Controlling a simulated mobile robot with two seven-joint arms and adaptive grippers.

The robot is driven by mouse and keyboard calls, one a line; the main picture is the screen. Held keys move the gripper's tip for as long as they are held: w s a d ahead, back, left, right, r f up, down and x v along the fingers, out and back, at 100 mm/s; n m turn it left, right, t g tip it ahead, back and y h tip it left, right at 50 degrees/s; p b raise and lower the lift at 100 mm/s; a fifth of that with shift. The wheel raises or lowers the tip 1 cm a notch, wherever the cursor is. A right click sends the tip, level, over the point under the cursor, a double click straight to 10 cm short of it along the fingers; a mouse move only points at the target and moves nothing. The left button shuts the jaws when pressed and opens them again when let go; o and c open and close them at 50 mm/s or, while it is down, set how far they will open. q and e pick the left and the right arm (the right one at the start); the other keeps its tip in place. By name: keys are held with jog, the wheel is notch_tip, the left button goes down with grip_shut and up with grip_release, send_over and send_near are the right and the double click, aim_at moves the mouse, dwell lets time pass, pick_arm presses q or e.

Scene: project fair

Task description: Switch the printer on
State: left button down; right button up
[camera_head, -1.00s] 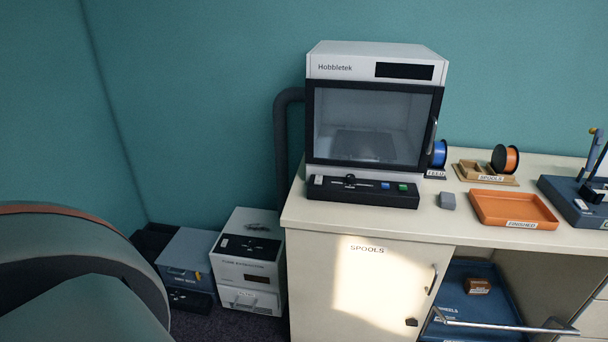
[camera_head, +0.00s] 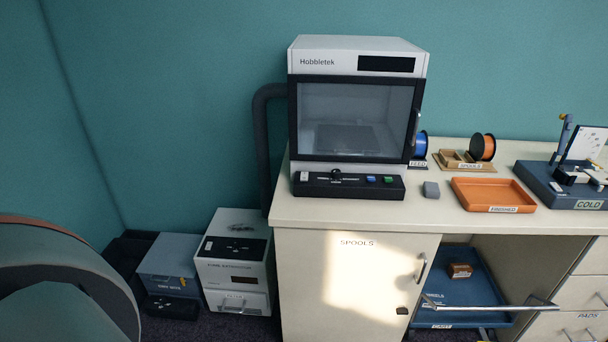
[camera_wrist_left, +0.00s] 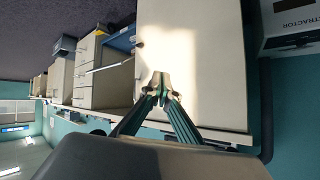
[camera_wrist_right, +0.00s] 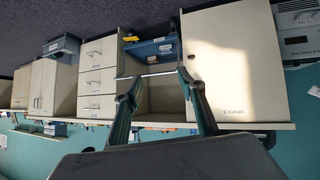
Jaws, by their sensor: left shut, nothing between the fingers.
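The printer (camera_head: 350,180) is a white and black box marked Hobbletek, standing on the left end of the counter. Its glass door (camera_head: 355,120) is closed and its display (camera_head: 386,64) is dark. The black control strip (camera_head: 362,187) below holds a white switch (camera_head: 304,177), a dark knob, a blue button (camera_head: 371,179) and a green button (camera_head: 389,180). Neither gripper shows in the head view. In the left wrist view my left gripper (camera_wrist_left: 160,78) is shut and empty before the cabinet front. In the right wrist view my right gripper (camera_wrist_right: 158,82) has its fingers apart, empty.
On the counter (camera_head: 440,215) are a grey block (camera_head: 431,190), an orange tray (camera_head: 493,195), spools and a blue stand (camera_head: 560,190). A blue cart (camera_head: 465,300) stands beneath. An extractor (camera_head: 233,260) stands left of the cabinet (camera_head: 350,290). A chair (camera_head: 60,285) is at far left.

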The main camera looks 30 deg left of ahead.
pick_arm(q)
jog(key=w+a+r+n+t+y, duration=0.1)
jog(key=w+a+r+n+y, duration=0.1)
jog(key=w+a+r, duration=0.7)
jog(key=w+a+r+n+t+y, duration=0.25)
jog(key=w+r, duration=0.25)
jog(key=w, duration=0.8)
jog(key=w+a+r+n+y, duration=0.2)
jog(key=w+a+r, duration=0.2)
jog(key=r, duration=0.4)
jog(key=w+a+r+n+y, duration=0.3)
jog(key=w+a+r, duration=0.2)
jog(key=r, duration=0.3)
jog(key=shift+w, duration=0.35)
pick_arm(e)
jog(key=shift+w+a+r, duration=0.15)
jog(key=shift+w+a, duration=0.1)
jog(key=shift+a, duration=0.25)
pick_arm(q)
jog(key=shift+r, duration=0.1)
jog(key=shift+b, duration=0.3)
